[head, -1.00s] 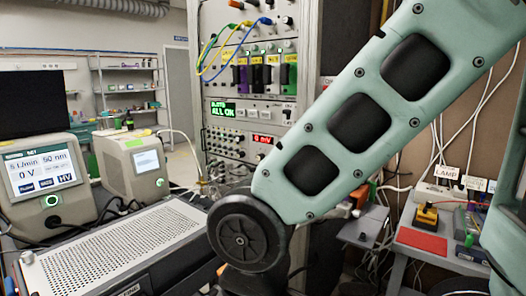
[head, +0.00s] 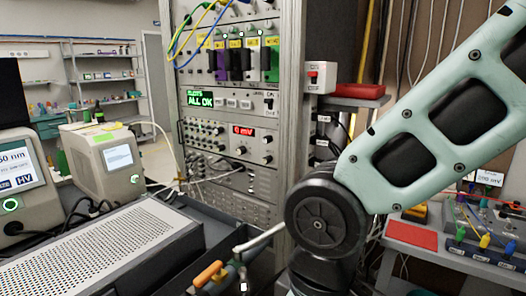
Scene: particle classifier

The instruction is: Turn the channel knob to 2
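The instrument rack (head: 291,120) stands in the middle of the head view. One of its panels has a red display (head: 243,131) reading about "0 mV", with a round knob (head: 240,150) below it. A panel to the left of that display carries several small dark knobs (head: 203,128). I cannot tell which knob is the channel knob, and the labels are too small to read. My gripper is not in view; only my pale green arm shows at the right, in front of the rack's lower right side.
A perforated metal box (head: 95,262) and a beige instrument (head: 108,158) stand at the left. A green "ALL OK" display (head: 200,98) and hanging cables are on the rack. Orange-handled pliers (head: 210,273) lie low in front. A side table with a red pad (head: 412,235) is at the right.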

